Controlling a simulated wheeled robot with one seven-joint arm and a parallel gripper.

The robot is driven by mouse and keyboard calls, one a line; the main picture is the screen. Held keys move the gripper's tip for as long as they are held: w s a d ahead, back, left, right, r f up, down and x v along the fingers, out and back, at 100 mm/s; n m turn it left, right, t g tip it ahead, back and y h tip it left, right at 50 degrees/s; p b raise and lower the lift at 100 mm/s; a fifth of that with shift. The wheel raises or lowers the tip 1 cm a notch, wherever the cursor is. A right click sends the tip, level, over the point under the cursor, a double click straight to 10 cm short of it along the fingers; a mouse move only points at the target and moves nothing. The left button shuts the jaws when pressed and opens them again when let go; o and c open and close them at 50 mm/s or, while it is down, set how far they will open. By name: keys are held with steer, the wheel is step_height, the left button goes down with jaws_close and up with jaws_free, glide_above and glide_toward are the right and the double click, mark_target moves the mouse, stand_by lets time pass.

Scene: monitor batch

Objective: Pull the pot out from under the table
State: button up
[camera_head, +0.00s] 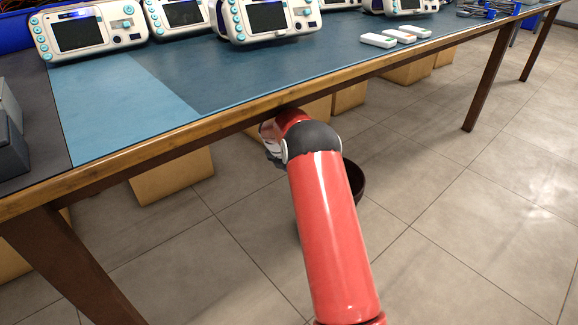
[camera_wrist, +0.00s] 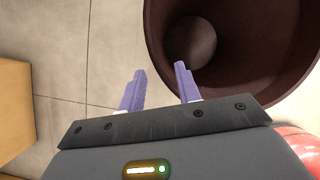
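The pot (camera_wrist: 275,70) is dark brown and round, and in the wrist view its open mouth and inner wall fill the upper right. In the head view only a dark edge of the pot (camera_head: 355,180) shows behind my red arm, on the floor by the table's front edge. The table (camera_head: 240,112) has a blue top and a wooden edge. My gripper (camera_wrist: 158,88) is open, its two purple fingers apart with nothing visible between them. The right finger overlaps the pot's rim in the picture; I cannot tell whether they touch. In the head view my arm hides the fingers.
Several cardboard boxes (camera_head: 174,176) stand on the floor under the table; one box (camera_wrist: 15,100) is at the left in the wrist view. A table leg (camera_head: 70,265) is at the left front. Several monitors (camera_head: 88,30) stand on the table. The tiled floor (camera_head: 480,240) at right is clear.

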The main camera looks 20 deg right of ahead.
steer(key=b+x, duration=0.1)
steer(key=x, duration=0.5)
steer(key=shift+d+f, duration=0.1)
steer(key=shift+f, duration=0.1)
steer(key=shift+c, duration=0.4)
jaws_close()
stand_by(0.8)
